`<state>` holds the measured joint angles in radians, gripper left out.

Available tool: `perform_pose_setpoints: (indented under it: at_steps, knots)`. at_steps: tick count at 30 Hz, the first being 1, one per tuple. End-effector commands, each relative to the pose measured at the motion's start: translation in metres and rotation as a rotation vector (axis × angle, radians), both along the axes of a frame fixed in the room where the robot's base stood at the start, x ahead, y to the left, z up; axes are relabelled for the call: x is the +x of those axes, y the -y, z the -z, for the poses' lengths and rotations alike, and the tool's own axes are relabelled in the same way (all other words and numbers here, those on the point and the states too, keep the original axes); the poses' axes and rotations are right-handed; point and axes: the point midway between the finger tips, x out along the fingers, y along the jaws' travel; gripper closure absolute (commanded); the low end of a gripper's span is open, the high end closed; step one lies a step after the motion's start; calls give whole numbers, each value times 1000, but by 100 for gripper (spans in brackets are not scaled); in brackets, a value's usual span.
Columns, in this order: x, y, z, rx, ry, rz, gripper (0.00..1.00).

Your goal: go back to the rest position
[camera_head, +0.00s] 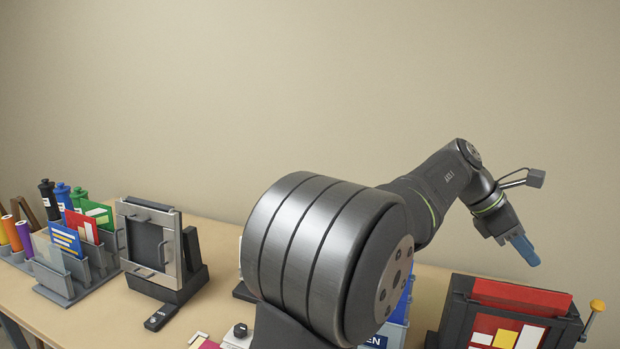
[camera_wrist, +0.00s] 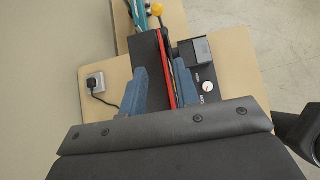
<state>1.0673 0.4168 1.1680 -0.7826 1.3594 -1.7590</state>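My gripper (camera_head: 524,252) is at the right in the head view, raised in the air above and behind a dark machine with a red sheet in it. Its blue fingers point down and to the right. In the wrist view the two blue fingers (camera_wrist: 161,72) stand apart with a gap between them. The red sheet's edge (camera_wrist: 168,85) shows in that gap, and the head view shows the sheet lower down in the machine, apart from the fingers. I see nothing held.
The dark machine (camera_head: 456,310) has a yellow-knobbed lever (camera_head: 597,306). A grey-framed stand (camera_head: 188,250) and a rack of coloured cards (camera_head: 102,268) are at the left. A small dark remote-like piece (camera_head: 161,317) lies before the stand. The air near the wall is clear.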

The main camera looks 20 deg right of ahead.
Motion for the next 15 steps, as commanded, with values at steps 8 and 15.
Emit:
perform_pose_setpoints:
  at_steps: [8,15]
  knots:
    - [0,0,-47,-1,1,0,71]
    - [0,0,-62,1,-1,-1,71]
